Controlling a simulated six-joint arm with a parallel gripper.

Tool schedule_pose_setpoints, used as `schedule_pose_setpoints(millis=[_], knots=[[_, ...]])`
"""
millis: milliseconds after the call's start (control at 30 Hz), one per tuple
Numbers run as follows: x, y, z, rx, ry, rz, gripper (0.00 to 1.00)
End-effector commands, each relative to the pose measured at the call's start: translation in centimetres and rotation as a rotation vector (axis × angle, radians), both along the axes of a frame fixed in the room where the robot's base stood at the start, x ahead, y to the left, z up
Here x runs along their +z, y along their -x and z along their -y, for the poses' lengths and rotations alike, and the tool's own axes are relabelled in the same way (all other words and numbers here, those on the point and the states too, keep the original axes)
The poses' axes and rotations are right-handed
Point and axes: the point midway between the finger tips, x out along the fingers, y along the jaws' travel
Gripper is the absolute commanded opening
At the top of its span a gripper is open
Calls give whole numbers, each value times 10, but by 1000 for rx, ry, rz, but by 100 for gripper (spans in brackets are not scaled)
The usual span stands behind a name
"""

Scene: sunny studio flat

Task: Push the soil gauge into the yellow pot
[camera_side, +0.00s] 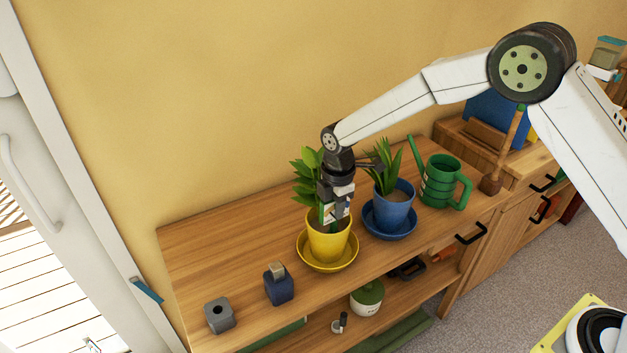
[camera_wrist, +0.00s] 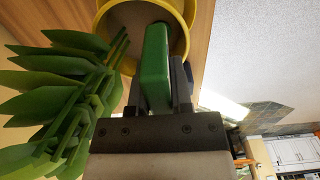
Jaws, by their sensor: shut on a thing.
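The yellow pot (camera_side: 327,242) stands in a yellow saucer (camera_side: 313,266) on the wooden cabinet top and holds a leafy green plant (camera_side: 303,180). My gripper (camera_side: 334,207) is over the pot, pointing down, shut on the green soil gauge (camera_wrist: 155,65). In the wrist view my gripper (camera_wrist: 160,95) has a finger on each side of the gauge. The gauge's far end overlaps the soil inside the yellow pot (camera_wrist: 184,32). I cannot tell whether its tip touches or enters the soil. The plant leaves (camera_wrist: 60,100) are just left of my gripper there.
A blue pot (camera_side: 392,208) with a plant stands close on the right, with a green watering can (camera_side: 442,181) beyond it. A dark blue bottle (camera_side: 279,286) and a grey block (camera_side: 219,315) stand at the front left. The cabinet top (camera_side: 210,260) is bare left of the pot.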

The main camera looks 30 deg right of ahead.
Motion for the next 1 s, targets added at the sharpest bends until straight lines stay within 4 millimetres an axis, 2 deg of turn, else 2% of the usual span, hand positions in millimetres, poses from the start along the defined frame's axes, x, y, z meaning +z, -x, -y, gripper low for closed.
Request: schedule_pose_setpoints(millis=[467,500,567,600,833,933,1000], knots=[[-6,2,1,0,2,-7,0],[-6,3,1,0,2,-8,36],[-6,2,1,0,2,-8,55],[-5,2,1,0,2,-7,67],[-4,1,0,0,1,-4,67],[-3,1,0,0,1,-3,99],[-3,1,0,0,1,-3,100]])
